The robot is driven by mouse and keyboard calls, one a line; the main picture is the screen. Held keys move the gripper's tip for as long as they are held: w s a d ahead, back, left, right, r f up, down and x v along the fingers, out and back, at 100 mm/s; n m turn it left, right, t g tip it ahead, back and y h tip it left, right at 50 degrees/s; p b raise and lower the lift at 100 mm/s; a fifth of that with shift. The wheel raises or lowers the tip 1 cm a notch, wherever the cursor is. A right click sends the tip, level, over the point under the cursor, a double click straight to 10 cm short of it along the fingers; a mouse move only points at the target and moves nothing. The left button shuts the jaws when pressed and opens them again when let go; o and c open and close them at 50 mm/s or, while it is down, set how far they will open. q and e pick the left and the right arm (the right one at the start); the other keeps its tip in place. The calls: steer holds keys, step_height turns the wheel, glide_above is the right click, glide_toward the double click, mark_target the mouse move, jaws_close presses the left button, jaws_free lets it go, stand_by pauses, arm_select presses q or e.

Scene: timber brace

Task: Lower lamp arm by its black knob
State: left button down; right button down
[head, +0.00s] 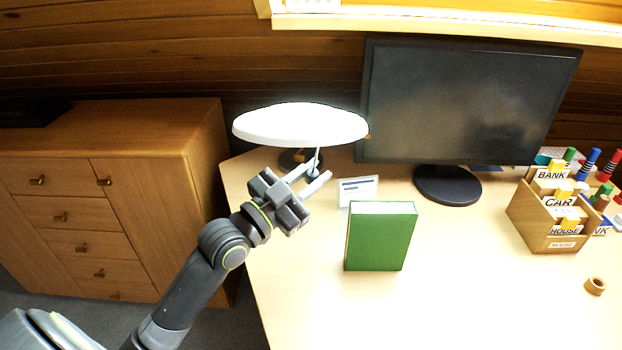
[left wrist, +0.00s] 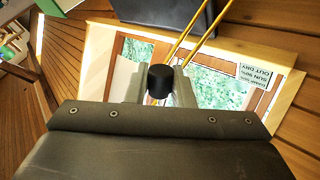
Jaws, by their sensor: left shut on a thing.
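The desk lamp has a wide white shade (head: 300,124), seen from above in the head view, over a dark round base (head: 291,158) at the desk's back left. The shade hides most of the lamp arm. In the left wrist view the black knob (left wrist: 160,84) sits between my left gripper's fingertips, and two thin yellow rods (left wrist: 188,38) run up behind it. My left gripper (head: 317,172) is shut on the knob, just below the shade's front edge. My right gripper is not in view.
A green book (head: 380,238) stands upright close to the right of my left gripper, with a small white card (head: 358,190) behind it. A dark monitor (head: 465,100) stands behind. The front desk is clear.

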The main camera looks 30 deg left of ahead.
arm_select(q)
steer(key=shift+f, duration=0.55)
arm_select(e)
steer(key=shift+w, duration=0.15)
arm_select(q)
steer(key=c, duration=1.5)
jaws_free()
steer(key=shift+o, duration=1)
steer(key=shift+s+d+r, duration=0.1)
steer(key=shift+s+d, duration=0.05)
steer(key=shift+r, duration=0.1)
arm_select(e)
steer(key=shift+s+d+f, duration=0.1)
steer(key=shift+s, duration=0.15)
arm_select(q)
steer(key=shift+s, duration=0.1)
steer(key=shift+s+a, duration=0.2)
steer(key=shift+s, duration=0.05)
steer(key=p+v, duration=0.3)
steer(key=v, duration=1.3)
steer(key=shift+s+p, duration=0.35)
steer(key=shift+p, duration=0.05)
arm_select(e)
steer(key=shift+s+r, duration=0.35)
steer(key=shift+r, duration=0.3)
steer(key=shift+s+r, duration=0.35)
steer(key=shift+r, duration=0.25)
